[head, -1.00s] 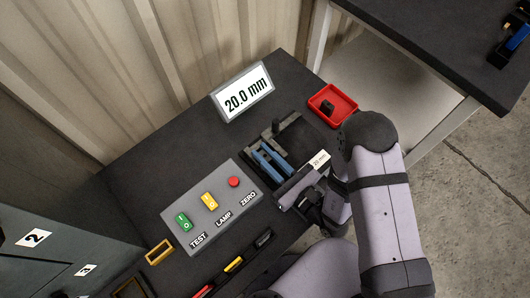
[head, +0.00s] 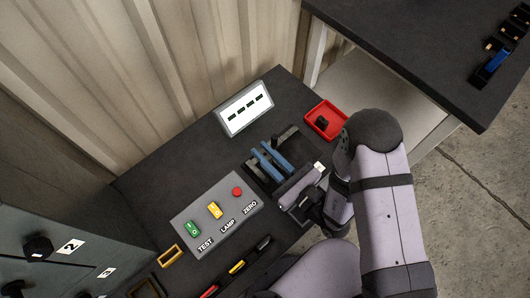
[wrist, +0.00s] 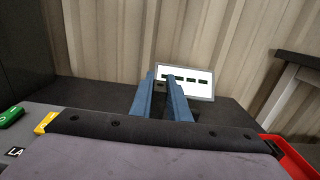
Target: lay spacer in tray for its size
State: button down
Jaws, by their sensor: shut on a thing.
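My gripper (head: 260,153) has two blue fingers, held over the dark gauge fixture (head: 252,173) on the bench. In the wrist view my gripper (wrist: 159,84) has a small dark piece (wrist: 160,88) between its fingertips, which I take to be the spacer. Most of it is hidden by the fingers. The display (head: 244,108) behind the fixture shows only dashes. A red tray (head: 341,133) lies to the right, with a dark block (head: 322,122) in it. A small white label (head: 319,167) shows beside my gripper, too small to read.
A grey panel (head: 190,215) with TEST, LAMP and ZERO controls is left of the fixture. A yellow-rimmed open box (head: 170,256) lies beyond it. Numbered grey cabinets (head: 40,235) stand at lower left. A second table (head: 420,50) at upper right carries several blocks.

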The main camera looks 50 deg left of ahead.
jog(key=shift+w+r, duration=0.1)
jog(key=shift+r, duration=0.05)
jog(key=shift+w, duration=0.25)
jog(key=w+d+r+m+t+h+b, duration=0.1)
jog(key=w+d+m+t+b, duration=0.2)
jog(key=w+d, duration=0.5)
jog(key=w+d+r+m+t+h+b, duration=0.15)
jog(key=w+d+t+b, duration=0.25)
jog(key=w, duration=0.8)
jog(key=w+d+r+m+t+h+b, duration=0.1)
jog(key=w+d+r+m+t+b, duration=0.25)
jog(key=w, duration=0.65)
jog(key=shift+s+a+f+n+g+y+b, duration=0.1)
jog(key=shift+s+f+n+g+y+b, duration=0.35)
jog(key=shift+f, duration=2.3)
jog(key=shift+a+f+n+g+y+b, duration=0.2)
jog(key=shift+f+n+g, duration=0.6)
jog(key=shift+f, duration=1.9)
jog(key=shift+s+a+f+n+g+y+b, duration=0.1)
jog(key=shift+s+f+n+g+y+b, duration=0.3)
jog(key=shift+f, duration=2.35)
jog(key=shift+w, duration=0.1)
